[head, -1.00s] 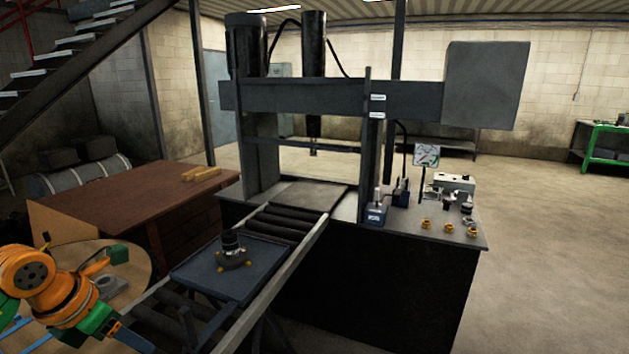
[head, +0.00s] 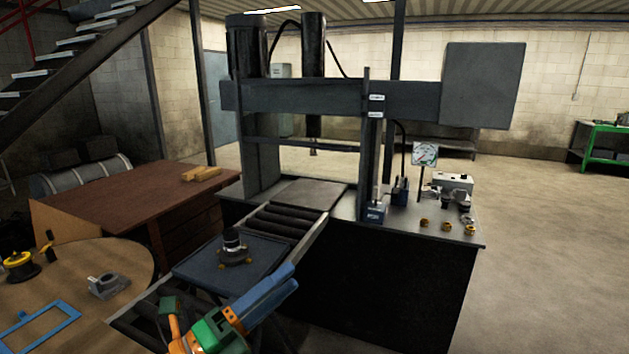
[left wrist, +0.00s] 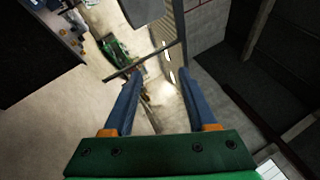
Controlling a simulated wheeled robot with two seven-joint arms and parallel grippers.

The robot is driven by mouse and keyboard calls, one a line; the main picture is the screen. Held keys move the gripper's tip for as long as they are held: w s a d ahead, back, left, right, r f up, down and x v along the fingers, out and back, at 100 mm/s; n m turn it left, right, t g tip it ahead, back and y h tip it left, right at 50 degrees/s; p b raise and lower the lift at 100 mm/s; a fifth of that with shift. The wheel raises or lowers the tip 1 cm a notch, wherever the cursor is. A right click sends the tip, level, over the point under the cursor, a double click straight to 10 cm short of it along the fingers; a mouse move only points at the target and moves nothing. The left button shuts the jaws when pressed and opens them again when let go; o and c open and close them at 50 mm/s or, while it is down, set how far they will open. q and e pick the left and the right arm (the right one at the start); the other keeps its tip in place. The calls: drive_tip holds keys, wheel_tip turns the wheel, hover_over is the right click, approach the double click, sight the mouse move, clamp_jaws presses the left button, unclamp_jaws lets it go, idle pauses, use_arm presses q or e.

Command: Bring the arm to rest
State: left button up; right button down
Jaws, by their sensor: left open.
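My left gripper (head: 280,280) is at the bottom centre of the head view, with a green body and long blue fingers. It points up and right, in front of the roller track and beside the blue tray. In the left wrist view the gripper (left wrist: 160,90) has its two blue fingers well apart with nothing between them. Its orange and green wrist runs down out of the bottom of the head view. My right gripper is in neither view.
A blue tray (head: 200,263) with a dark round part (head: 234,246) sits on the roller track (head: 284,222) leading into a large press (head: 330,97). The round table (head: 60,262) at left holds a blue frame (head: 42,327) and a grey bracket (head: 107,286). Open floor lies right.

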use_arm(q)
drive_tip(key=s+a+f+n+t+y, duration=0.1)
drive_tip(key=a+f+n+y, duration=0.7)
drive_tip(key=n, duration=0.5)
drive_tip(key=s+a+f+n+y, duration=0.1)
drive_tip(key=a+f+n+y, duration=0.4)
drive_tip(key=f+n+y, duration=0.6)
drive_tip(key=s+d+f+n+g+h, duration=0.1)
drive_tip(key=s+f+n+g, duration=0.2)
drive_tip(key=s+f+g, duration=0.45)
drive_tip(key=s+d+f+n+g+h, duration=0.1)
drive_tip(key=s+f+n+g+h, duration=0.2)
drive_tip(key=s+f, duration=0.75)
drive_tip(key=s+f+g+y+b, duration=0.1)
drive_tip(key=s+f+b, duration=0.15)
drive_tip(key=f, duration=0.65)
drive_tip(key=s+f+g+b, duration=0.1)
drive_tip(key=s+f+b, duration=0.15)
drive_tip(key=f, duration=0.75)
drive_tip(key=s+a+f+b, duration=0.1)
drive_tip(key=s+f+b, duration=0.1)
drive_tip(key=s+f, duration=0.3)
drive_tip(key=s+a+f+g+b, duration=0.1)
drive_tip(key=s+f+b, duration=0.1)
drive_tip(key=s+f, duration=0.4)
drive_tip(key=shift+s+a+f+m+y+b, duration=0.3)
drive_tip(key=shift+a+f, duration=0.1)
drive_tip(key=shift+f, duration=0.55)
